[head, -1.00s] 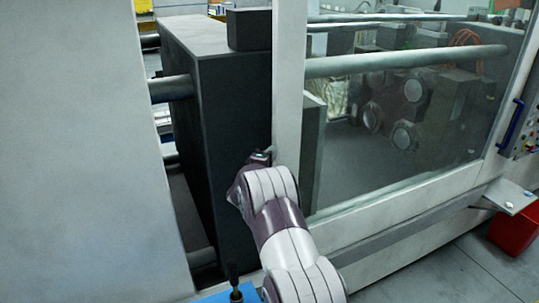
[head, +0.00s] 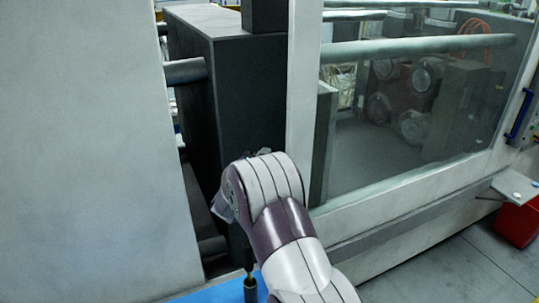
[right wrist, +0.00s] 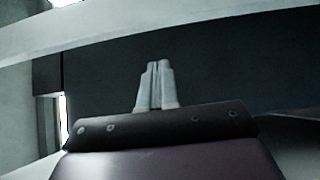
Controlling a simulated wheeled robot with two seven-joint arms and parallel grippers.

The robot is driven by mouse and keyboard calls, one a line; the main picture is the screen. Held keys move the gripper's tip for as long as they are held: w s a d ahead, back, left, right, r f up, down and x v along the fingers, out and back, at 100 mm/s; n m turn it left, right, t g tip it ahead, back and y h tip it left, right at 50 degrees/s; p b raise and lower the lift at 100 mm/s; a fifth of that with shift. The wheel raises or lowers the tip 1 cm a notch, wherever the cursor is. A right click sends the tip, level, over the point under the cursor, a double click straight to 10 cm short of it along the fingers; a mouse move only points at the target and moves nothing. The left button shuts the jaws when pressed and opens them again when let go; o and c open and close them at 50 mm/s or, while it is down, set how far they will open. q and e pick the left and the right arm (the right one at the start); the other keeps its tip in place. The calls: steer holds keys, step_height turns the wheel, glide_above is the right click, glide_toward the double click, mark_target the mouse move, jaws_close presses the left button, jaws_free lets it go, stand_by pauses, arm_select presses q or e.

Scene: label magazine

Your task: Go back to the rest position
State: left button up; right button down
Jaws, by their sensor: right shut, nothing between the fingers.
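My right arm reaches up from the bottom of the head view, its wrist in front of the dark machine block (head: 245,100). There the wrist hides most of my right gripper. In the right wrist view my right gripper (right wrist: 155,66) shows its two pale fingers side by side, shut with nothing between them. A dark surface fills the view behind the fingertips; I cannot tell the distance to it. My left gripper is in neither view.
A large pale panel (head: 85,150) stands at the left. A pale frame post (head: 304,90) and glass window (head: 420,120) stand at the right. A blue surface (head: 205,295) with an upright black-handled thing (head: 249,262) lies below. A red bin (head: 520,222) stands far right.

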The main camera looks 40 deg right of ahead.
steer(key=s+a+f+m+y+b, duration=0.2)
steer(key=a+f+m+y, duration=0.3)
steer(key=a+f+y, duration=0.8)
arm_select(q)
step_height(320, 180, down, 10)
steer(key=b, duration=0.7)
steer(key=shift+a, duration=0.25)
arm_select(e)
steer(key=s+a+f+g+y, duration=0.1)
steer(key=s+a+f+g, duration=0.3)
steer(key=s+a, duration=0.3)
steer(key=s+a+f+m+g+y, duration=0.1)
steer(key=s+a+f+g, duration=0.3)
steer(key=s, duration=1.2)
steer(key=a+f, duration=0.2)
steer(key=a, duration=0.2)
steer(key=shift+s+f, duration=0.35)
steer(key=shift+f, duration=0.05)
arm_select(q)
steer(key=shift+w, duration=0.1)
